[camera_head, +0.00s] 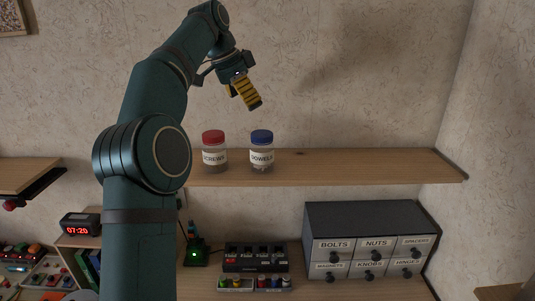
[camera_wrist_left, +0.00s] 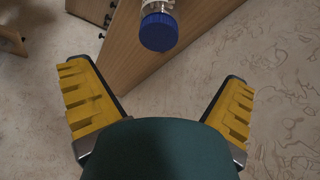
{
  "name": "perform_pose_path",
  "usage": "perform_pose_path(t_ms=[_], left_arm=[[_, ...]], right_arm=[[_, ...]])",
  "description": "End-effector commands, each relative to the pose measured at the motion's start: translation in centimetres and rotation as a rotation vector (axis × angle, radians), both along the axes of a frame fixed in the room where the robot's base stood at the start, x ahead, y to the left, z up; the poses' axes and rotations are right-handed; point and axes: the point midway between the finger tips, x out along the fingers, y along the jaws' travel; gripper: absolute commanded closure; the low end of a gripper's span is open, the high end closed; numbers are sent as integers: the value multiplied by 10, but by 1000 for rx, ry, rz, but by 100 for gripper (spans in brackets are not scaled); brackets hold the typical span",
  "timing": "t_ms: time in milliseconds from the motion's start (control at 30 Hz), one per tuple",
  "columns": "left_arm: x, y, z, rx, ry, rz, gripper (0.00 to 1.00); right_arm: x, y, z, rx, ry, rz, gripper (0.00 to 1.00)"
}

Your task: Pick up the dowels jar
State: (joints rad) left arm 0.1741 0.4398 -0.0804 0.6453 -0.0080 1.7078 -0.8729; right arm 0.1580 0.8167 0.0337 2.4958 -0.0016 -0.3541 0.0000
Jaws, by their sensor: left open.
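The dowels jar (camera_head: 262,157) is clear with a blue lid and a white label reading DOWELS. It stands upright on the wooden wall shelf (camera_head: 350,168). My left gripper (camera_head: 244,92) is open and empty, above the shelf and a little up and left of the jar in the head view. In the left wrist view the blue lid (camera_wrist_left: 159,31) is at the top, beyond the gap between the two open yellow fingers (camera_wrist_left: 160,100). The fingers do not touch the jar. My right gripper is not in view.
The screws jar (camera_head: 214,157), with a red lid, stands close to the left of the dowels jar. The shelf is bare to the right. Below are a grey drawer cabinet (camera_head: 365,218), a charger-like black unit (camera_head: 255,258) and a red-digit clock (camera_head: 80,224).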

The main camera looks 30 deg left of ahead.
Motion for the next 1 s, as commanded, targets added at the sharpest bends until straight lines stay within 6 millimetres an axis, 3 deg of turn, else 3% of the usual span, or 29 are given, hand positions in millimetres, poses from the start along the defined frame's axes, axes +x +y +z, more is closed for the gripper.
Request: perform_pose_path(t_ms=[400,667,1000], left_arm=[[20,-14,-59,-1,4,-1,0],[26,-18,-75,-1,2,-1,0],[40,-28,-115,0,3,-1,0]], right_arm=[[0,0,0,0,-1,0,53],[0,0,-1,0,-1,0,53],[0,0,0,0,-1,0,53]])
